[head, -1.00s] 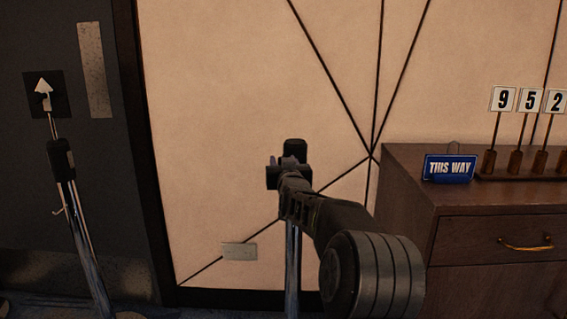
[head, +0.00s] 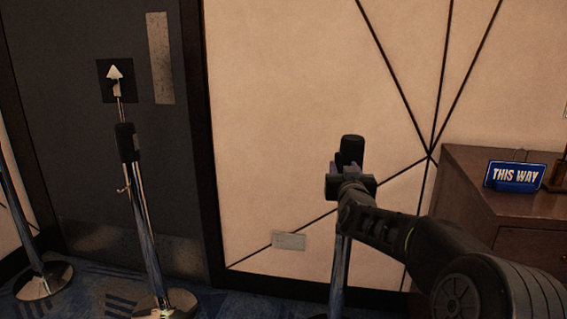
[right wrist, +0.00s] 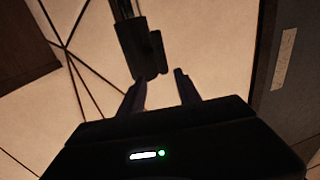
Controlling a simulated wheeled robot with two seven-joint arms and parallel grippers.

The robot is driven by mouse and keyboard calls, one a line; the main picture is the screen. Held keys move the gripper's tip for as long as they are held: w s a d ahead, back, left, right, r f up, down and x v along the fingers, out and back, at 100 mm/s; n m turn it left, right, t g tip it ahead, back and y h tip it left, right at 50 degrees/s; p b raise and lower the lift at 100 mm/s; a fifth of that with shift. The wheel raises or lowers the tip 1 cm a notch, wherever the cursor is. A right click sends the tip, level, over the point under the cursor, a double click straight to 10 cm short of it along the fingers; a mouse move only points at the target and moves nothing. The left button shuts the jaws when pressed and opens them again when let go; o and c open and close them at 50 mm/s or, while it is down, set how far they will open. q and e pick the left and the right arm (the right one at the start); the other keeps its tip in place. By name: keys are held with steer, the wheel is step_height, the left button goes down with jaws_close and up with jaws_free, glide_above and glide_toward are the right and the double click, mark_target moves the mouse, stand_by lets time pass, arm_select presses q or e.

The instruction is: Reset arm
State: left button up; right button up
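My right arm comes in from the lower right of the head view, with its gripper (head: 350,180) in front of a stanchion's black top (head: 352,149). Nothing is held between the fingers. My left gripper is not in view.
Another chrome stanchion (head: 146,230) with an arrow sign (head: 114,79) stands left, before a dark door (head: 65,130). A further post (head: 43,279) stands at far left. A wooden cabinet (head: 480,205) bears a THIS WAY sign (head: 515,174) at right. Patterned carpet (head: 95,285) shows between the posts.

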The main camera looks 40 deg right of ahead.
stand_by(0.3)
steer(key=w+a+f+n+g+y, duration=0.1)
steer(key=w+a+f+y, duration=0.35)
steer(key=a+f, duration=0.55)
steer(key=w+a+f+n+y, duration=0.1)
steer(key=w+a+f+y, duration=0.35)
steer(key=f, duration=0.85)
steer(key=s+a+f+n+g+y, duration=0.1)
steer(key=s+a+f+g+y, duration=0.3)
steer(key=a+f, duration=1)
steer(key=s+a+f+n+g+y, duration=0.15)
steer(key=s+a+f, duration=0.45)
steer(key=a+f, duration=0.9)
steer(key=s+a+f+n+g+y, duration=0.1)
steer(key=s+a+f+g, duration=0.2)
steer(key=s+a, duration=0.5)
steer(key=s+a+f+n+g+y, duration=0.2)
steer(key=s+a+f, duration=0.1)
steer(key=s+a, duration=0.5)
step_height(320, 180, up, 27)
steer(key=a+p, duration=0.1)
steer(key=p, duration=2.5)
steer(key=shift+s+f, duration=0.15)
steer(key=shift+s, duration=0.15)
